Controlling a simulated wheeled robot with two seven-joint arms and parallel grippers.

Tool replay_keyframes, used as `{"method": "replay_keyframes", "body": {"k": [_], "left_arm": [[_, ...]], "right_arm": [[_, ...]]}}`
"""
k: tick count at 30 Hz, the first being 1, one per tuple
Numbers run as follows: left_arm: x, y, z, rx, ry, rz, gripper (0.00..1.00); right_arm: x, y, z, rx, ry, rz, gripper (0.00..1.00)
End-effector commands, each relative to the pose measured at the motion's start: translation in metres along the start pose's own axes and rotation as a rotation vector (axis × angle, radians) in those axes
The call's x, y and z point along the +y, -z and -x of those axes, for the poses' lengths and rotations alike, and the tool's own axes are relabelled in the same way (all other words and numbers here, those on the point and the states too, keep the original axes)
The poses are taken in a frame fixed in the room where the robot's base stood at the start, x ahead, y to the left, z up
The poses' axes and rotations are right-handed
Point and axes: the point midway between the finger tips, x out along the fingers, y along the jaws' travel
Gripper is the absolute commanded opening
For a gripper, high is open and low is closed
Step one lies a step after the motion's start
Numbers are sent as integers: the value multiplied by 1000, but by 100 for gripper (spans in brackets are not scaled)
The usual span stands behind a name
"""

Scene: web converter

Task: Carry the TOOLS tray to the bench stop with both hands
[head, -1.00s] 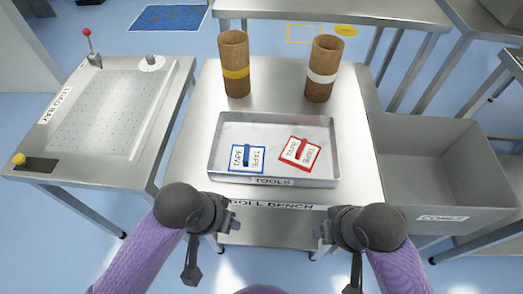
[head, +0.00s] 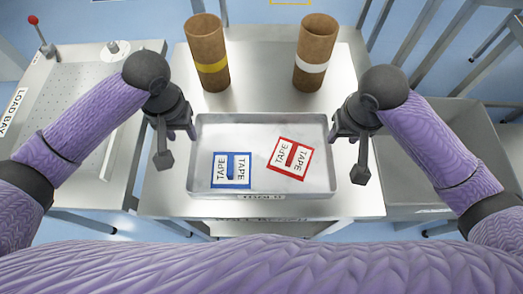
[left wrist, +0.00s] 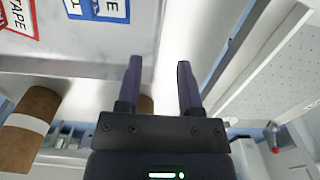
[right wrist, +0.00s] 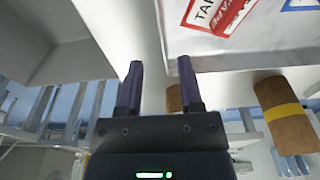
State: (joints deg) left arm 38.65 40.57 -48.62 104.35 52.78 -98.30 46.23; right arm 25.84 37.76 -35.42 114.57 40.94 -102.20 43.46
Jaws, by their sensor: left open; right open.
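The grey metal TOOLS tray (head: 262,195) lies on the roll bench (head: 165,200) in the head view. My left gripper (head: 183,133) is open and empty by the tray's left wall. My right gripper (head: 343,131) is open and empty by its right wall. In the left wrist view the open fingers (left wrist: 157,85) are beside the tray edge (left wrist: 70,70). In the right wrist view the open fingers (right wrist: 160,85) are beside the tray too. Contact cannot be told.
Two brown cardboard rolls stand behind the tray, one with a yellow band (head: 208,68) and one with a white band (head: 313,70). The load bay table (head: 70,130) is at the left. A grey bin (head: 465,130) is at the right. The bench between the rolls is clear.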

Motion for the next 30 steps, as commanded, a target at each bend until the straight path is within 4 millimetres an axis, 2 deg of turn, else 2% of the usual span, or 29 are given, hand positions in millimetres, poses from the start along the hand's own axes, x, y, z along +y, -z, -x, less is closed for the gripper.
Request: {"method": "replay_keyframes", "body": {"k": [9,15,20,28,29,30], "left_arm": [[0,-1,-56,-5,1,0,47],[0,0,-85,-2,0,0,47],[0,0,-95,-1,0,-2,47],[0,0,-96,0,0,-2,47],[0,0,-96,0,0,-2,43],[0,0,-96,0,0,-2,34]], "right_arm": [[0,-1,-55,-3,-1,-2,47],[0,0,-85,-2,-1,-1,47],[0,0,-95,0,0,1,47],[0,0,-96,1,-1,1,47],[0,0,-96,1,-1,1,43],[0,0,-96,1,-1,1,34]]}}
